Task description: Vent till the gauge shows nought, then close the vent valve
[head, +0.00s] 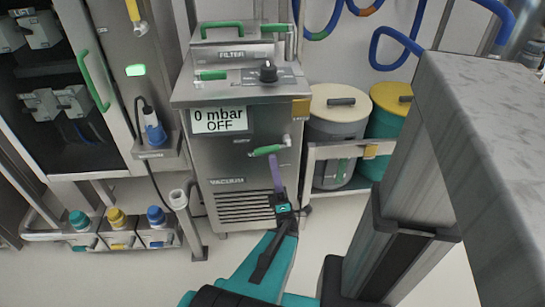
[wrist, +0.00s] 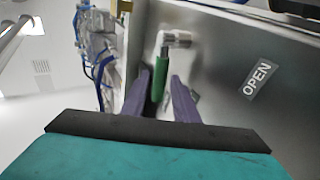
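The gauge display (head: 219,119) on the front of the steel vacuum cabinet (head: 225,157) reads "0 mbar" and "OFF". A valve with a green lever (head: 266,151) sits on the cabinet's right front, lying nearly level in the head view. The lever also shows in the wrist view (wrist: 182,100), on a pale metal fitting. My gripper (head: 277,163) has its purple fingers just below the lever in the head view. In the wrist view my gripper (wrist: 168,78) has its fingers apart, with the lever between or just beyond them; contact is unclear. An "OPEN" label (wrist: 257,79) is at right.
Lidded drums (head: 338,103) stand at right behind a low frame. A grey post (head: 186,222) stands at left.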

